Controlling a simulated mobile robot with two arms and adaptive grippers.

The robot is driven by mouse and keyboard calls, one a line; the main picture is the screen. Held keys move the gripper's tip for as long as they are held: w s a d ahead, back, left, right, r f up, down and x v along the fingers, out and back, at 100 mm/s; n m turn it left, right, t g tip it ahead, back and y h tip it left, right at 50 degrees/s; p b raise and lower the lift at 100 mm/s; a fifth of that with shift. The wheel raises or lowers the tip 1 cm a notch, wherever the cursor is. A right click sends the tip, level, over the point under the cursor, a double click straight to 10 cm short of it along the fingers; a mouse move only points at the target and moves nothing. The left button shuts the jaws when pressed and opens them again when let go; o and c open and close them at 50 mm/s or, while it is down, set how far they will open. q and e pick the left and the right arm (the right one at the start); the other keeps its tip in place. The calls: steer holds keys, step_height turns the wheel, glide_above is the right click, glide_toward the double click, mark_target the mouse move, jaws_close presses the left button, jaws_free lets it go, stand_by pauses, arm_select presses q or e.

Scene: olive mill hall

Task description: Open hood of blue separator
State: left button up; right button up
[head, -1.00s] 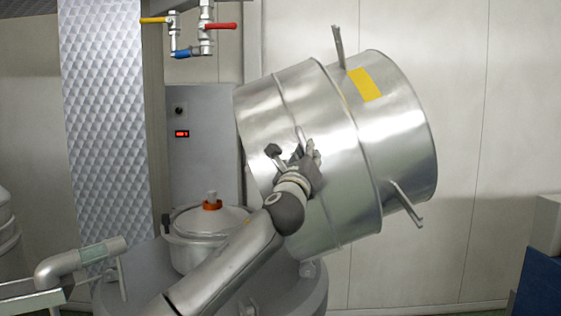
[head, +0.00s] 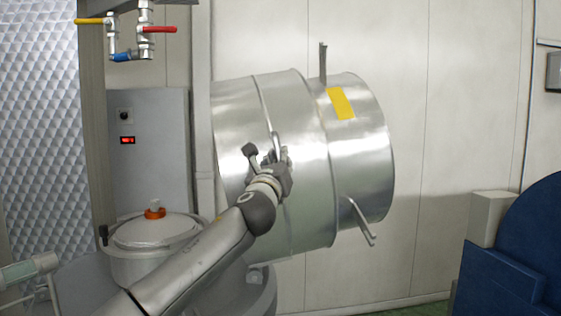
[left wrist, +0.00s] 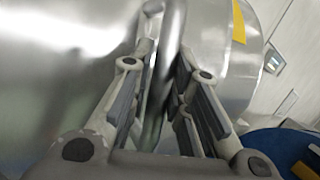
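The separator's hood (head: 300,210) is a large silver drum with a yellow label (head: 341,103). It is tipped far over on its side, to the right of the grey separator base (head: 262,295). A white bowl cover with an orange knob (head: 155,212) stands exposed on the base. My left gripper (head: 276,158) is at the bar handle (head: 267,112) on the hood's side. In the left wrist view, the handle bar (left wrist: 172,30) runs between the fingers of my left gripper (left wrist: 163,60), which look closed around it. The contact is partly hidden. My right gripper is out of view.
Valves with yellow, red and blue handles (head: 140,32) hang at the upper left. A grey control box (head: 150,165) stands behind the base. A blue curved machine part (head: 520,245) is at the right. Floor shows between it and the hood.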

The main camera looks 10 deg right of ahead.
arm_select(q)
steer(key=o, duration=0.3)
steer(key=shift+a, duration=0.25)
steer(key=shift+d, duration=0.2)
steer(key=v, duration=1.2)
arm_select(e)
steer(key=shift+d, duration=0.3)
arm_select(q)
steer(key=shift+f, duration=0.2)
